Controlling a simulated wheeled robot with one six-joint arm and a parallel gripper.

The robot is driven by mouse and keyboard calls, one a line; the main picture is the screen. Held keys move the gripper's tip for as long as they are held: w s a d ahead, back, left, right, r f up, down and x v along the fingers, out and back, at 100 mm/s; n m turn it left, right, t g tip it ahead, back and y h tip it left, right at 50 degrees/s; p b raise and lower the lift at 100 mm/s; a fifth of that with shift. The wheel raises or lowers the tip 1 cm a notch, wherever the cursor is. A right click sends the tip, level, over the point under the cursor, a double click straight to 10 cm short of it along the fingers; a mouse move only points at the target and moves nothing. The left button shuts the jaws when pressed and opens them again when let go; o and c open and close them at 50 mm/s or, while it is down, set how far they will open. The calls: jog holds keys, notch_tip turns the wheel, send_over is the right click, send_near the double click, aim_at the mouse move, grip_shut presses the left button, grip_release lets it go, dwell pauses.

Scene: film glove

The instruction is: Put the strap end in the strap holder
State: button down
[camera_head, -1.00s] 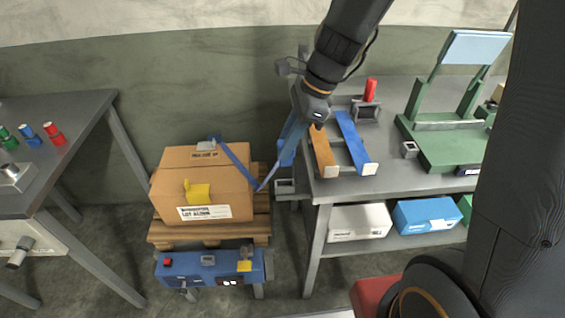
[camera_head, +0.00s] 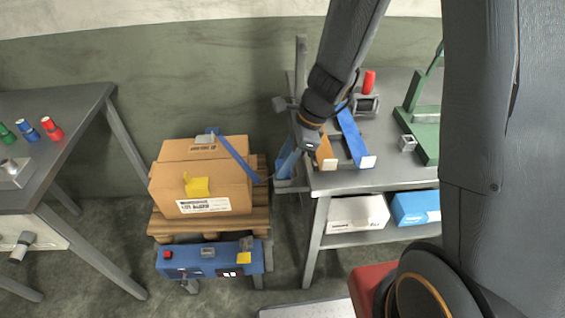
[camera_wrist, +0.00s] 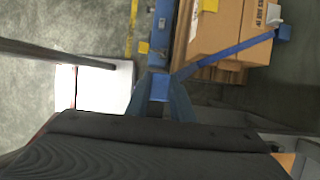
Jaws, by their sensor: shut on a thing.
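A blue strap (camera_head: 238,163) runs from the top of a cardboard box (camera_head: 202,178) down its right side towards my gripper (camera_head: 284,168). My gripper has blue fingers and is low beside the left edge of the right bench. In the wrist view, the strap (camera_wrist: 225,53) slopes down from the box to my gripper (camera_wrist: 160,88), which is shut on the strap end. A grey bracket (camera_head: 292,187) sticks out from the bench's left side, close below the fingers. I cannot tell whether it is the strap holder, or whether the strap touches it.
The box sits on a wooden pallet (camera_head: 165,230) with a blue control unit (camera_head: 210,260) in front. The right bench (camera_head: 385,176) carries orange and blue strips and a red cylinder (camera_head: 369,82). A left table (camera_head: 80,110) holds coloured spools.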

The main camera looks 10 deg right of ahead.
jog(key=shift+f, duration=0.1)
jog(key=c, duration=1.5)
grip_release()
jog(key=shift+c, duration=0.2)
jog(key=b+v, duration=0.1)
jog(key=v, duration=1)
jog(key=s+d+f+n+t+h, duration=0.1)
jog(key=s+d+n+h, duration=0.3)
jog(key=n, duration=1.4)
jog(key=s+d, duration=0.3)
jog(key=d, duration=0.1)
jog(key=shift+s+d+f+t, duration=0.15)
jog(key=shift+d+f+t, duration=0.05)
jog(key=shift+f+t, duration=0.1)
